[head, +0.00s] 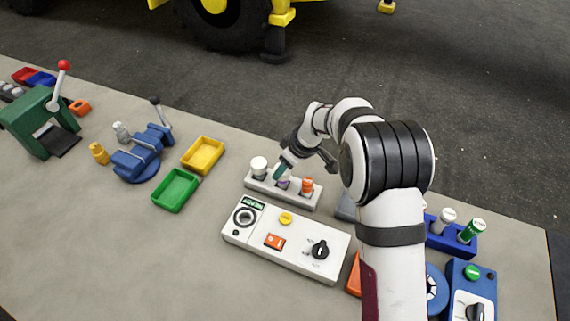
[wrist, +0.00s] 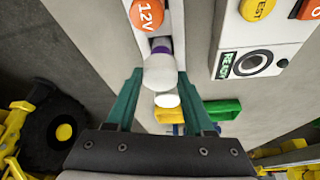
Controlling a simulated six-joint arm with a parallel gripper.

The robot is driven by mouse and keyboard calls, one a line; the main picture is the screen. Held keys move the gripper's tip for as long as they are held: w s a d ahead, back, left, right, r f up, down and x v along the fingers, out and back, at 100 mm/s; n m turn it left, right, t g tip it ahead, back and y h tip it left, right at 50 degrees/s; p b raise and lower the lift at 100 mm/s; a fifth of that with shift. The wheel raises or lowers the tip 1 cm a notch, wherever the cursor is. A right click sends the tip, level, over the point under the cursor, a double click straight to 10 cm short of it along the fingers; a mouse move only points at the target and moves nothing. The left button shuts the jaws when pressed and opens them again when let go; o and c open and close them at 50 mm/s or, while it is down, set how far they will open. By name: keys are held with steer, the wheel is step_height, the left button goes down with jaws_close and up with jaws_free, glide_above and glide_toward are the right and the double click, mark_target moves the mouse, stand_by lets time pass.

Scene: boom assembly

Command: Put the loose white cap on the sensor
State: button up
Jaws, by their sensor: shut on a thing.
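My gripper (head: 281,172) is over the middle of a pale block (head: 255,186). In the wrist view, its teal fingers (wrist: 160,75) are shut on a round white cap (wrist: 157,68). A purple part (wrist: 161,44), which looks like the sensor, shows just past the cap's edge. It also shows below the fingertips in the head view (head: 283,184). The cap is at or just above the purple part; I cannot tell whether they touch. The fingers hide most of the cap in the head view.
On the same block stand a white-topped post (head: 259,163) at left and an orange 12V piece (head: 307,185) at right, both close to my fingers. A control panel (head: 330,265) lies in front. Green (head: 176,190) and yellow (head: 203,154) trays are left.

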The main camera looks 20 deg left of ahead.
steer(key=shift+f, duration=0.55)
steer(key=o, duration=1.4)
steer(key=shift+c, duration=0.2)
steer(key=shift+r, duration=0.1)
steer(key=shift+r, duration=3.45)
steer(key=shift+d, duration=0.1)
steer(key=s+d+r+m+h, duration=0.1)
steer(key=s+d+r+m, duration=0.5)
steer(key=d, duration=0.4)
steer(key=s+d+r+m+h, duration=0.1)
steer(key=s+d+r+m, duration=0.35)
steer(key=s+d, duration=0.45)
steer(key=s+d+f+m, duration=0.1)
steer(key=s+d+m, duration=0.3)
steer(key=s, duration=0.3)
steer(key=s+d+f+m+g, duration=0.1)
steer(key=s+d+m, duration=0.3)
steer(key=s+m, duration=0.2)
steer(key=shift+s+f+h, duration=0.25)
steer(key=shift+s+h, duration=0.05)
steer(key=shift+s, duration=0.95)
